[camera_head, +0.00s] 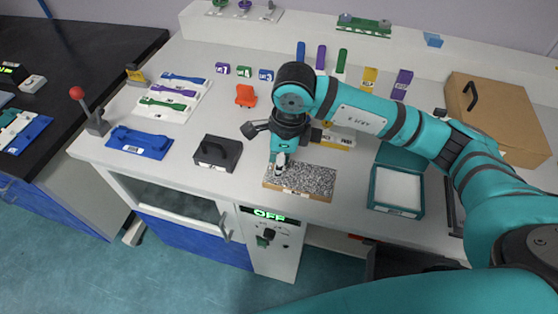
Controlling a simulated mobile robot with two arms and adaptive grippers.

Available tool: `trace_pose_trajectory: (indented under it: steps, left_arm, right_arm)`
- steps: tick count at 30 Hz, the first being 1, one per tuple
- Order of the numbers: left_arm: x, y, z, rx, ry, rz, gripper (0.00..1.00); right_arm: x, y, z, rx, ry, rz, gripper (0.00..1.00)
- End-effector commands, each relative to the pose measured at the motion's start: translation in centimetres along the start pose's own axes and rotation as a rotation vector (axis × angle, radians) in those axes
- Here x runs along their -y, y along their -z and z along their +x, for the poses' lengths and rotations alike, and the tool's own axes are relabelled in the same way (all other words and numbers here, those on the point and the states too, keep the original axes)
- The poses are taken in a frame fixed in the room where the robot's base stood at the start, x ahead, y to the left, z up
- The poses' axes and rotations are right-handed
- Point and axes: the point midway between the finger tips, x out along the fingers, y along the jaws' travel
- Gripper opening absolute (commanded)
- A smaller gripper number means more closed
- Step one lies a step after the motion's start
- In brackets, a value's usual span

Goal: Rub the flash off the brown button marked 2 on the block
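The block (312,181) is a flat slab with a black-and-white speckled top and a tan front edge. It lies near the front middle of the bench. My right gripper (280,168) points down over the left end of the block, its fingertips at or just above the speckled top. Contact is not clear. The fingers look close together, but the view is too small to tell whether they hold anything. I cannot make out the brown button marked 2; it may be hidden by the gripper. My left gripper is out of view.
A teal open tray (397,190) with a white inside lies to the right. A brown case (502,113) stands behind it. Coloured upright pieces line the back. A panel reading OFF (268,214) is below.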

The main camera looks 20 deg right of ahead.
Motion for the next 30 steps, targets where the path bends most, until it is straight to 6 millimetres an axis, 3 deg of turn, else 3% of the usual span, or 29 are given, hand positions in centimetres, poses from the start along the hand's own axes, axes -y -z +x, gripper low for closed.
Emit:
trace_pose_trajectory:
  steps: [9,10,16,30]
  left_arm:
    - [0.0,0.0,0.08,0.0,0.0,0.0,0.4]
    - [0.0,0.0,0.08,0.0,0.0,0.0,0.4]
    - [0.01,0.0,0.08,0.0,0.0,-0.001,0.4]
    - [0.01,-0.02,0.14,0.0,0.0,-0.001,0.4]
  right_arm:
    - [-0.11,0.09,0.19,-0.004,-0.004,0.0,0.01]
    - [-0.11,0.1,0.2,-0.004,-0.004,0.0,0.29]
    - [-0.08,0.07,0.14,-0.003,-0.003,0.0,0.54]
    - [-0.04,0.02,-0.03,-0.001,-0.001,0.0,0.54]
